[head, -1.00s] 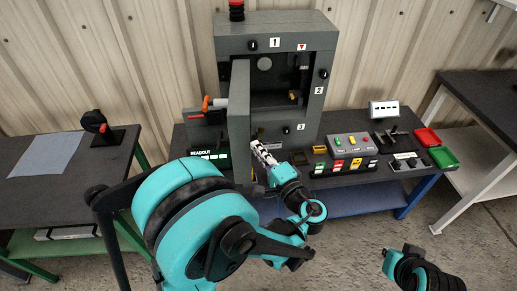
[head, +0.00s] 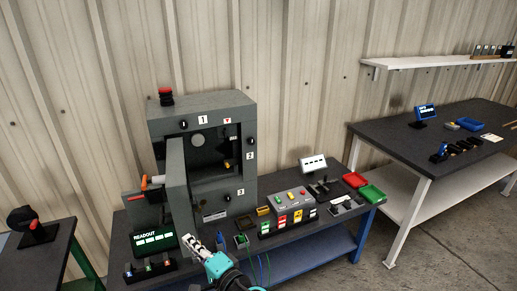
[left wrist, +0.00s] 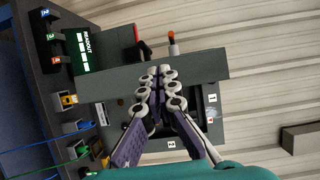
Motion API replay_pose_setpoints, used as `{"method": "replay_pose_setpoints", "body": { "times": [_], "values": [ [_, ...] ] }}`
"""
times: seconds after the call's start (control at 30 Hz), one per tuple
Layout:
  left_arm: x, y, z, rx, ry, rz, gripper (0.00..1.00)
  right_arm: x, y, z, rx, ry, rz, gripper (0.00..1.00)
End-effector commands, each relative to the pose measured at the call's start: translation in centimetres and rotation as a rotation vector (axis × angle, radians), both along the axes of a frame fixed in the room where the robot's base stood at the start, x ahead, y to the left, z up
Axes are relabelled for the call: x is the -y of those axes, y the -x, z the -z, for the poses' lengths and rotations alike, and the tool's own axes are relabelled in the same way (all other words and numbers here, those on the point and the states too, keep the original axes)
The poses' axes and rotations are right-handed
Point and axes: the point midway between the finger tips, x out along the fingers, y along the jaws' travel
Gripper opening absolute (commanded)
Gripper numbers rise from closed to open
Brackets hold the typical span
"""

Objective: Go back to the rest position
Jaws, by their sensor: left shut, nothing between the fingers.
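My left gripper (head: 189,241) is low in the head view, in front of the grey enclosure (head: 242,118). Its fingers are shut and empty; they also show in the left wrist view (left wrist: 164,72). The enclosure door (head: 178,187) stands open, to the left of the enclosure's opening. In the left wrist view the fingers lie in front of the door (left wrist: 105,84), with the enclosure partly hidden behind them; I cannot tell the gap. My right gripper is out of view.
The dark bench carries a lit readout (head: 153,238), a grey button box (head: 292,200), and red (head: 355,180) and green (head: 372,194) trays. Another table (head: 400,142) with a blue tray stands at right, and a side table (head: 62,243) at left. Floor shows between bench and right table.

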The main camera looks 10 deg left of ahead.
Motion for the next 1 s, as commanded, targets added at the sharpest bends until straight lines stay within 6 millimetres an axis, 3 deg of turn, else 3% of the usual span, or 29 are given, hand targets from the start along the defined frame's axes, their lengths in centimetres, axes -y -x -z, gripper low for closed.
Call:
{"method": "replay_pose_setpoints", "body": {
  "times": [0.13,0.27,0.47,0.7,1.0],
  "values": [
    [-1.6,0.9,1.9,-0.062,0.169,-0.007,0.00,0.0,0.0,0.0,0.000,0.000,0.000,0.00],
    [-2.3,3.0,5.0,-0.127,0.459,-0.011,0.00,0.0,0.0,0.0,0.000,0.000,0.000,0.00],
    [0.4,7.4,8.1,-0.138,0.958,-0.016,0.00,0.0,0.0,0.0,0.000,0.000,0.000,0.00],
    [5.5,10.8,7.8,-0.043,1.412,-0.018,0.00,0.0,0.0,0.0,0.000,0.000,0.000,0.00],
    [7.3,11.5,7.0,0.004,1.550,-0.017,0.00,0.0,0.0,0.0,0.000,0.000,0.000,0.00]
  ]
}}
